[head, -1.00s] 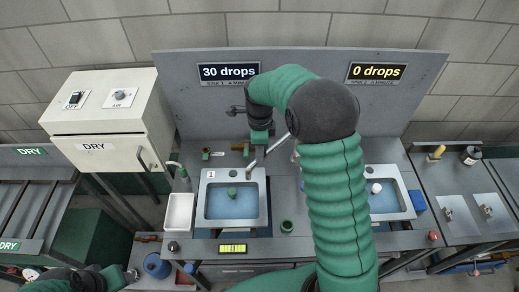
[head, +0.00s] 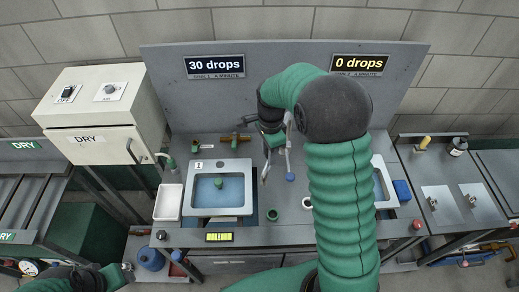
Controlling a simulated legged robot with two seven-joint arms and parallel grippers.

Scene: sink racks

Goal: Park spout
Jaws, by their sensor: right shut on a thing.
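A grey metal spout (head: 267,163) hangs behind and right of sink 1, its tip over the grey deck between the two sinks. My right gripper (head: 273,139) is shut on the spout near its upper end; my dark wrist hides part of the hold. Sink 1 (head: 246,197), at left, holds blue water and a small green piece (head: 218,183). Sink 2 (head: 386,203), at right, is mostly hidden behind my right arm. Signs above read "30 drops" (head: 215,66) and "0 drops" (head: 358,65). My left gripper (head: 127,271) is low at the left; its jaws are unclear.
A white tray (head: 168,203) is left of sink 1, and a blue block (head: 402,190) is right of sink 2.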

